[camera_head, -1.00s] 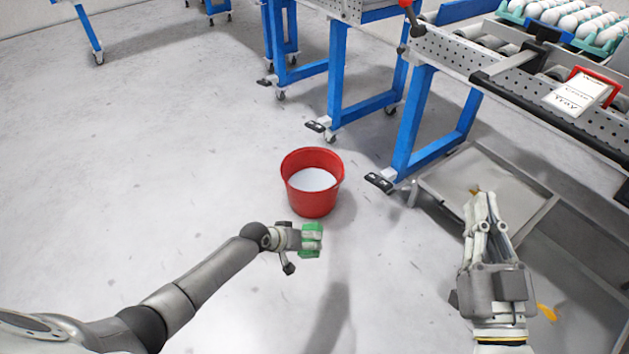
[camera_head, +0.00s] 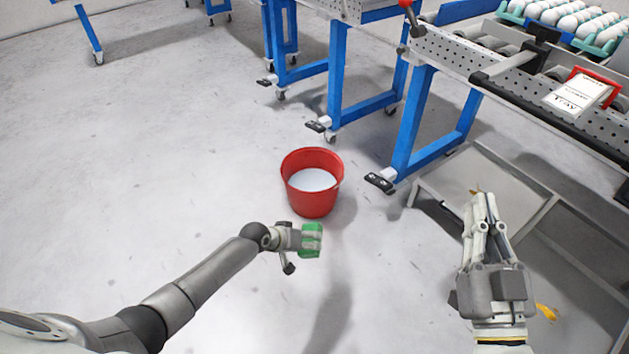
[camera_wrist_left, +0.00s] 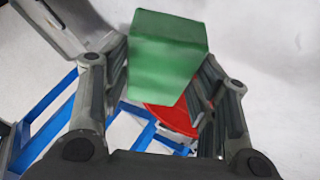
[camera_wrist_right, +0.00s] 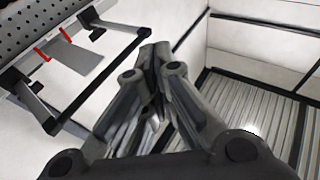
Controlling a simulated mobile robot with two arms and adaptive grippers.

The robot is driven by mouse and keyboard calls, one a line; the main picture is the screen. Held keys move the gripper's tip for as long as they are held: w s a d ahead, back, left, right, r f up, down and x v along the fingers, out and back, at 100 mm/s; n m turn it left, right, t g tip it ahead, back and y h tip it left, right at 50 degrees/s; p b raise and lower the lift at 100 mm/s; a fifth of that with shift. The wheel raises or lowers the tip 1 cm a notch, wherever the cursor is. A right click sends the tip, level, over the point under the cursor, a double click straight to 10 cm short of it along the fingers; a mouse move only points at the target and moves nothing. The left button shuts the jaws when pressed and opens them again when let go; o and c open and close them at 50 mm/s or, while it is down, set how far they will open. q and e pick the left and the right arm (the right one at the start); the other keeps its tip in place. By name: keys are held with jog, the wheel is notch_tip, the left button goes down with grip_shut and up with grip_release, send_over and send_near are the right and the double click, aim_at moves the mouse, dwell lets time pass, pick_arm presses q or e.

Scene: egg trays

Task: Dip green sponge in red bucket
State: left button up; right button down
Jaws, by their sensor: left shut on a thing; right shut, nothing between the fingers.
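The red bucket (camera_head: 312,200) stands upright on the floor in the middle of the head view, with pale liquid (camera_head: 312,180) inside. My left gripper (camera_head: 305,240) is shut on the green sponge (camera_head: 312,232), which appears just in front of the bucket's near side, outside its opening. In the left wrist view the green sponge (camera_wrist_left: 168,62) sits between the two fingers, and part of the red bucket (camera_wrist_left: 172,118) shows behind it. My right gripper (camera_head: 482,205) is shut and empty at the right of the head view; its fingertips also meet in the right wrist view (camera_wrist_right: 155,52).
A conveyor on blue legs (camera_head: 412,120) stands right of the bucket, with egg trays (camera_head: 598,45) at the far right. A grey metal tray (camera_head: 440,185) lies low behind my right gripper. The floor left of the bucket is clear.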

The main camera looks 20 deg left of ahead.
pick_arm(q)
jog(key=shift+r+p, duration=0.5)
jog(key=shift+r, duration=0.05)
jog(key=shift+r+p, duration=0.55)
jog(key=shift+r, duration=0.25)
jog(key=shift+r+p, duration=0.6)
jog(key=shift+p, duration=0.3)
pick_arm(e)
jog(key=s+d+f+g+h, duration=0.1)
jog(key=s+d+f+g, duration=0.1)
jog(key=f+g, duration=0.3)
jog(key=s+d+f+g+h, duration=0.2)
jog(key=f+g, duration=0.3)
jog(key=f, duration=0.7)
jog(key=shift+s+g, duration=0.4)
jog(key=shift+s, duration=0.3)
jog(key=shift+a, duration=0.1)
